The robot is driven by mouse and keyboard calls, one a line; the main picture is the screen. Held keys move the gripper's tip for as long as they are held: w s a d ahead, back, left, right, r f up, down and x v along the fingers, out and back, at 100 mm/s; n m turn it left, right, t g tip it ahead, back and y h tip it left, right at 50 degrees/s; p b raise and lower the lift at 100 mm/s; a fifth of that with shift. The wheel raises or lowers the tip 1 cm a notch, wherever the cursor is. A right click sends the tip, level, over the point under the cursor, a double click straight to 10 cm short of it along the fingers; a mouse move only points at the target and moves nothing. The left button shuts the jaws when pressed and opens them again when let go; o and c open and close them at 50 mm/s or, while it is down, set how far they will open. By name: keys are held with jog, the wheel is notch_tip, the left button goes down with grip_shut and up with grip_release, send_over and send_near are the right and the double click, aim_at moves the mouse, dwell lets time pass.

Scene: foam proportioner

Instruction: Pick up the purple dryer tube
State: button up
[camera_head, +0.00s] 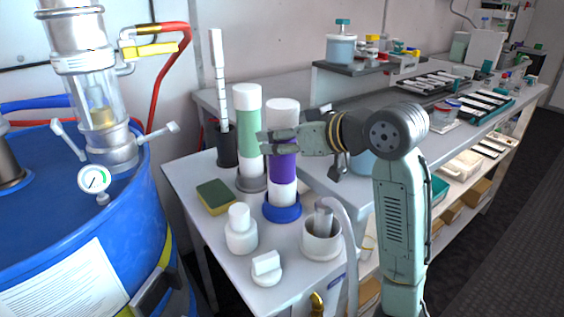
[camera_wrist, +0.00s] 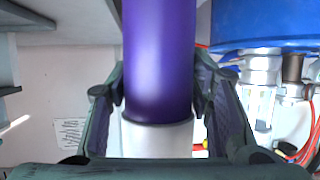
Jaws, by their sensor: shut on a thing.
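The purple dryer tube (camera_head: 282,172) stands upright on the small table, with white ends and a blue round base (camera_head: 282,208). My gripper (camera_head: 280,142) reaches in from the right and is shut around the upper part of the tube, just below its white top. In the wrist view the purple tube (camera_wrist: 160,60) fills the middle between my two fingers (camera_wrist: 160,100), one on each side, and a white end shows beside the purple part. The tube's base appears to be still on the tabletop.
A green tube (camera_head: 249,130) on a grey base stands close to the left. A sponge (camera_head: 214,196), a white bottle (camera_head: 241,230), a white block (camera_head: 266,268) and a white cup (camera_head: 321,240) with a hose are nearby. A blue drum (camera_head: 70,220) stands left.

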grip_shut()
jog(key=shift+r, duration=0.1)
dwell(0.3)
